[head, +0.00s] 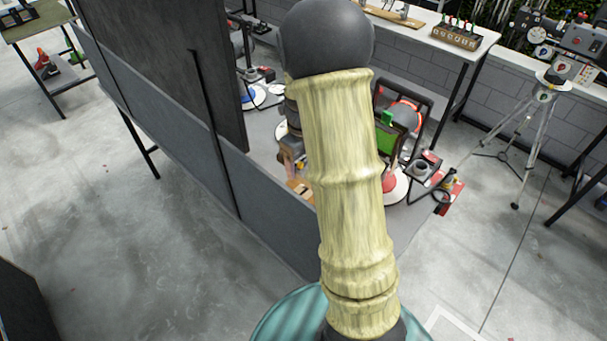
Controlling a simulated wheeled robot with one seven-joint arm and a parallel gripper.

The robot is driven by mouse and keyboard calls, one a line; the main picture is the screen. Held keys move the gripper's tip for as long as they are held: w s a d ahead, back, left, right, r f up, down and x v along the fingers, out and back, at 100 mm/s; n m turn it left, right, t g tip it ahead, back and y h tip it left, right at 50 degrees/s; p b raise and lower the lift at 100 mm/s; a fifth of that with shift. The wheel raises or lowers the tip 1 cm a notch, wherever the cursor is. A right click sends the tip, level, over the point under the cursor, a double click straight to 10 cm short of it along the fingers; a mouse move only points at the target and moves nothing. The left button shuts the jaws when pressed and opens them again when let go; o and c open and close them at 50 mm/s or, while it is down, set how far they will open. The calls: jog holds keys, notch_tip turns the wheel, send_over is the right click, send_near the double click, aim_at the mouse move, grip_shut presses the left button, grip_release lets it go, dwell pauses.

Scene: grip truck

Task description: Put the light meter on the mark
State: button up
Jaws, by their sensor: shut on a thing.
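My own arm, pale and ribbed with dark joints, fills the middle of the head view and hides much of the worktop behind it. My gripper (291,160) shows only in part at the arm's left edge, low over the grey worktop (262,137). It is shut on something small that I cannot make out. A small tan patch with a pale part (301,188) lies just below it; I cannot tell whether this is the mark. I cannot pick out the light meter for certain.
A tall dark panel (165,55) stands along the worktop's left side. Right of my arm are a dark frame with a green panel (387,138), a round white base (397,188) and a red box (449,192). A tripod (530,125) stands on open floor at right.

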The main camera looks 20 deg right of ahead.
aim_at(302, 176)
jog(key=shift+f, duration=0.75)
jog(key=shift+f+p, duration=0.65)
jog(key=shift+f, duration=1.25)
jog(key=o, duration=1.2)
jog(key=shift+f, duration=0.15)
notch_tip(302, 176, up, 12)
jog(key=shift+r+b, duration=0.2)
jog(key=shift+b, duration=1.05)
